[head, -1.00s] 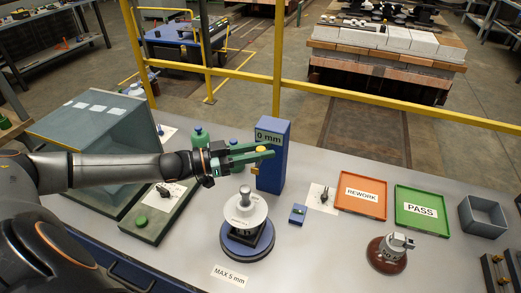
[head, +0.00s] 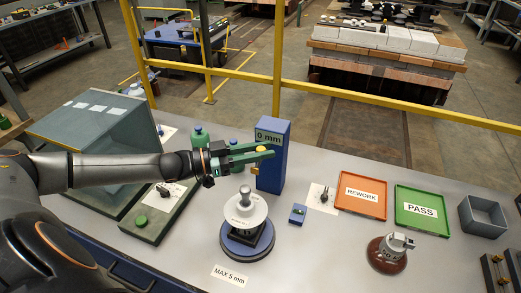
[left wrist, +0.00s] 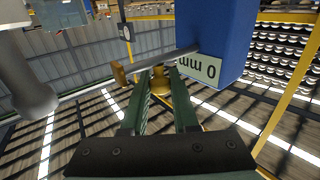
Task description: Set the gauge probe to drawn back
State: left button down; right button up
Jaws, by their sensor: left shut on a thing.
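The gauge is a blue post (head: 273,185) with a "0 mm" display (head: 269,137), behind the insulator stack (head: 245,212) on its round blue turntable (head: 246,247). My left gripper (head: 262,153) reaches in from the left and is shut on the gauge's yellow knob (head: 261,149). In the left wrist view the knob (left wrist: 160,84) sits between the green fingers, beside the blue gauge body (left wrist: 214,35). A grey rod with a brass-coloured piece (left wrist: 118,75) runs past the knob. Whether the probe tip touches the stack cannot be told. My right gripper is out of view.
A "MAX 5 mm" label (head: 230,276) lies in front of the turntable. To the right are the orange REWORK tray (head: 342,207), the green PASS tray (head: 405,230) and a brown-based insulator (head: 386,262). A glass-sided case (head: 82,160) stands at the left.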

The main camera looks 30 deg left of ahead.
pick_arm(q)
jog(key=shift+w+a, duration=0.25)
jog(key=shift+w, duration=0.55)
jog(key=shift+r, duration=0.1)
jog(key=c, duration=0.7)
grip_release()
jog(key=shift+o, duration=0.2)
jog(key=shift+w, duration=0.1)
